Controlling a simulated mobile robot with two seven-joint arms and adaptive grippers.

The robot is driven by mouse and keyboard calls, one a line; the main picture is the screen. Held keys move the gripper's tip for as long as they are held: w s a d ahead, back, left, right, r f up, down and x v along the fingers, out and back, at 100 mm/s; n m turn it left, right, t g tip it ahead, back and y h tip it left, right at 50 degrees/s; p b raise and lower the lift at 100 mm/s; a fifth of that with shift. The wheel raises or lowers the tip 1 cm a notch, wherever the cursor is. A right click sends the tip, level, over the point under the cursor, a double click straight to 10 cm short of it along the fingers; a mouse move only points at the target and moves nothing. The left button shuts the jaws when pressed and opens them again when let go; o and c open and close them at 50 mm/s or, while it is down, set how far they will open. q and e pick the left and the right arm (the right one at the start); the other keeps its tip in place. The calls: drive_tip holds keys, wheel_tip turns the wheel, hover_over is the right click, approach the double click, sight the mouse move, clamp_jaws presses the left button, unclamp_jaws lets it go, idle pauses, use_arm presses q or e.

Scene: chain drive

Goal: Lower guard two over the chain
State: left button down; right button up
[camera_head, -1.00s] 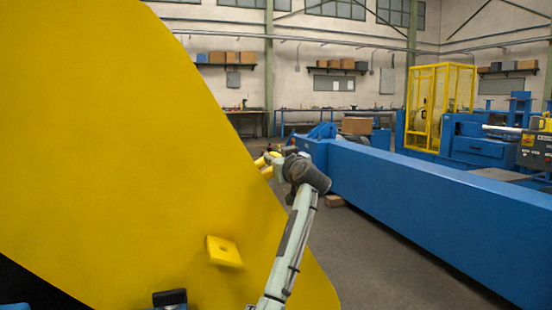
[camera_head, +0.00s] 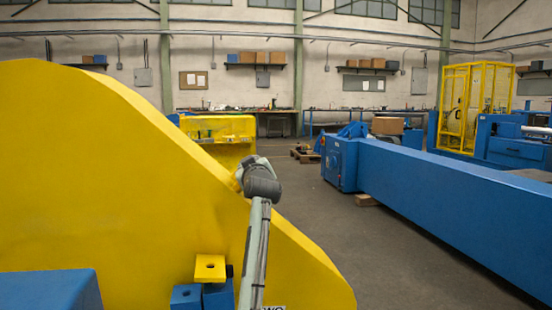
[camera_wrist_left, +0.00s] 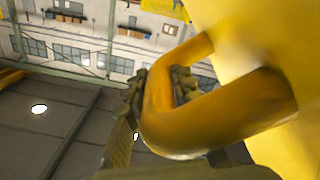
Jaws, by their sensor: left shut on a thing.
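Guard two, which I take to be the big yellow cover (camera_head: 120,190), fills the left of the head view, with a sloping right edge. A yellow tab (camera_head: 210,266) with a hole stands out from its face, just above blue blocks (camera_head: 187,297); I cannot tell if they touch. My left gripper (camera_wrist_left: 158,92) is shut on a yellow U-shaped handle (camera_wrist_left: 225,110) on the guard's face, seen in the left wrist view. In the head view my arm reaches up to the guard's sloping edge and its fingers are hard to see. The chain is hidden. My right gripper is not in view.
A blue part (camera_head: 50,290) lies at the lower left, in front of the guard. A long blue beam-like housing (camera_head: 430,200) runs along the right. Grey floor (camera_head: 320,230) between is clear. A yellow machine (camera_head: 220,130) and benches stand behind.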

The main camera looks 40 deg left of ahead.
sight(211, 196)
use_arm(q)
drive_tip(key=s+a+f+n, duration=0.1)
drive_tip(key=s+a+f, duration=0.4)
drive_tip(key=s+a, duration=0.1)
drive_tip(key=shift+s+a+f+n+b, duration=0.35)
drive_tip(key=shift+s+a+n+b, duration=0.05)
drive_tip(key=shift+s, duration=0.4)
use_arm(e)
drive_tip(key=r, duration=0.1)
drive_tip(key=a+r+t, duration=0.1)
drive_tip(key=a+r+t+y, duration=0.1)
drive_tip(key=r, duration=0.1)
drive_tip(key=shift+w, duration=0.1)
use_arm(q)
drive_tip(key=c, duration=1.7)
unclamp_jaws()
drive_tip(key=o, duration=0.4)
drive_tip(key=shift+s+a+r, duration=0.1)
drive_tip(key=shift+s+a, duration=0.1)
drive_tip(key=shift+s, duration=0.05)
drive_tip(key=shift+w+d+r, duration=0.1)
drive_tip(key=shift+r, duration=0.1)
drive_tip(key=v, duration=1.2)
